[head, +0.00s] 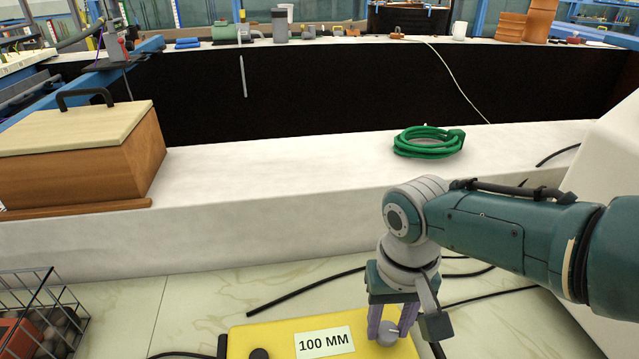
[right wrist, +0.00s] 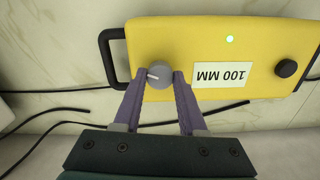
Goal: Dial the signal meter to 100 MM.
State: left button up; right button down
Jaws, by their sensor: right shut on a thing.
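The signal meter (head: 290,340) is a yellow box at the bottom of the head view, with a white label (head: 324,342) reading 100 MM. A grey knob (right wrist: 159,74) with a white pointer mark sits near one end. My right gripper (right wrist: 158,80) is shut on this knob, one purple finger on each side. In the head view my right gripper (head: 393,325) reaches down onto the box from above. My left gripper is out of view.
A black knob (right wrist: 286,68) and a black handle (right wrist: 112,58) are on the meter. Black cables (head: 300,290) lie on the floor. A wire basket (head: 45,310) stands at the left. A wooden box (head: 85,150) and a green coiled hose (head: 428,142) rest on the white ledge behind.

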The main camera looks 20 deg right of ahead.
aim_at(388, 329)
jog(key=shift+m, duration=0.6)
jog(key=shift+c, duration=2.3)
grip_release()
jog(key=shift+w, duration=0.1)
notch_tip(388, 329, up, 10)
jog(key=p, duration=0.6)
jog(key=shift+p, duration=0.3)
